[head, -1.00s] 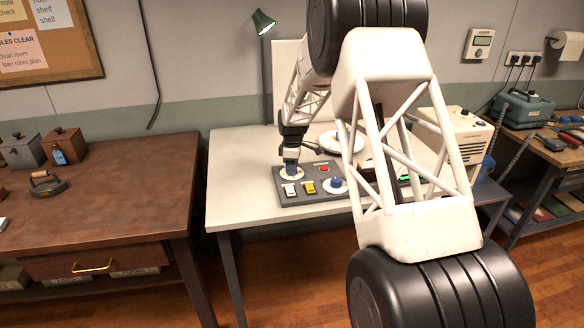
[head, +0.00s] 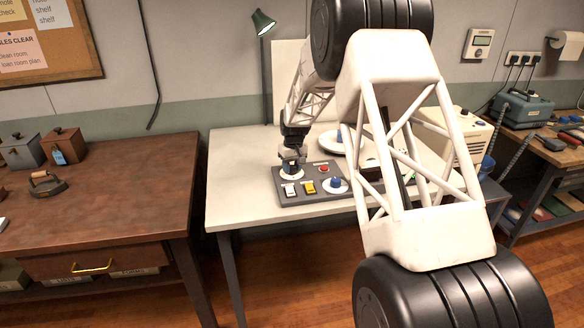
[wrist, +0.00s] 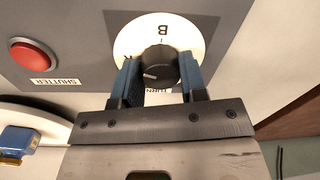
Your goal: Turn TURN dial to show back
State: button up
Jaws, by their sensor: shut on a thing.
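The TURN dial is a dark round knob (wrist: 160,64) on a white disc (wrist: 164,22). In the wrist view a letter B shows upside down at the top of the disc, and another mark at left is partly hidden. A pale pointer line on the knob points to the left, away from the B. The label below the knob is mostly covered. My gripper (wrist: 159,78) has its blue fingers on both sides of the knob, shut on it. In the head view my gripper (head: 292,160) stands over the dial at the panel's back left.
The grey panel (head: 303,197) also bears a red SHUTTER button (wrist: 34,56), a white switch (head: 290,189), a yellow switch (head: 310,187) and a blue knob (head: 336,183). A white plate-like thing (head: 334,139) lies behind. The table's left part is clear.

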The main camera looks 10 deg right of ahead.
aim_at(293, 168)
jog(key=m, duration=1.4)
jog(key=shift+t, duration=0.3)
jog(key=o, duration=0.9)
jog(key=shift+o, duration=0.2)
jog(key=shift+r, duration=0.1)
jog(key=shift+s+d+r, duration=0.1)
jog(key=shift+r, duration=1.85)
jog(key=shift+s+r, duration=0.1)
jog(key=shift+r, duration=1.8)
